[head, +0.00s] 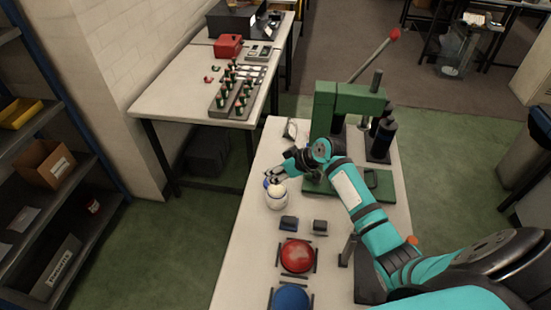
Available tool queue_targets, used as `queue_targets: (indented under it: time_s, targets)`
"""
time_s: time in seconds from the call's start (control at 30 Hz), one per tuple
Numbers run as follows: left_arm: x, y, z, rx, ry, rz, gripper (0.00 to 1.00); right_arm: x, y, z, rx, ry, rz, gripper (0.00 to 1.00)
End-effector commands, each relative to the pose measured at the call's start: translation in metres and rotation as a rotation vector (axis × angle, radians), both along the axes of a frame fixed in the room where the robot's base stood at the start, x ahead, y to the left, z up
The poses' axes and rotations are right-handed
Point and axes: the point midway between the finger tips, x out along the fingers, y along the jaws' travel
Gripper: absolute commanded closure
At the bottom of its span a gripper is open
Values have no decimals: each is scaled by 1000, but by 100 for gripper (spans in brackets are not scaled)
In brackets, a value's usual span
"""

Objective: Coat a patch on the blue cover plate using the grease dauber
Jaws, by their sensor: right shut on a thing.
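The blue cover plate (291,297) is a round blue disc at the bottom edge of the head view, between dark guide bars on the pale bench. A small white pot (277,199) with a blue mark stands further up the bench, near its left edge. My right gripper (271,180) is just above the pot's mouth, shut on the grease dauber. The dauber is too small and too covered by the fingers and pot to make out clearly. My left gripper is not in view.
A red round plate (297,256) lies between the pot and the blue plate. Two small dark blocks (289,223) sit near it. A green press (348,101) stands at the bench's far end. My right arm crosses the bench's right side.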

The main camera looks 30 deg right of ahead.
Motion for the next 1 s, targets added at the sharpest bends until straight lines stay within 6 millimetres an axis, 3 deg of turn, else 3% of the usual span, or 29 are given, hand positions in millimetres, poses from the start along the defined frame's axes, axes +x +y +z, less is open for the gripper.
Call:
queue_targets:
  time_s: [0.1, 0.27, 0.5, 0.8, 1.0]
  targets:
    - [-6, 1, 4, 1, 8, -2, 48, 11, -10, 11, 15, -8, -6, 100]
    - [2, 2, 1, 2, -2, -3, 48, 14, -13, 9, 21, -10, -7, 100]
    - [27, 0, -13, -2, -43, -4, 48, 14, -12, -10, 21, -10, -7, 100]
    - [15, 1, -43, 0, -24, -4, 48, 14, -12, -41, 21, -10, -9, 100]
    - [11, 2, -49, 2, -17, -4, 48, 14, -12, -48, 20, -10, -8, 100]
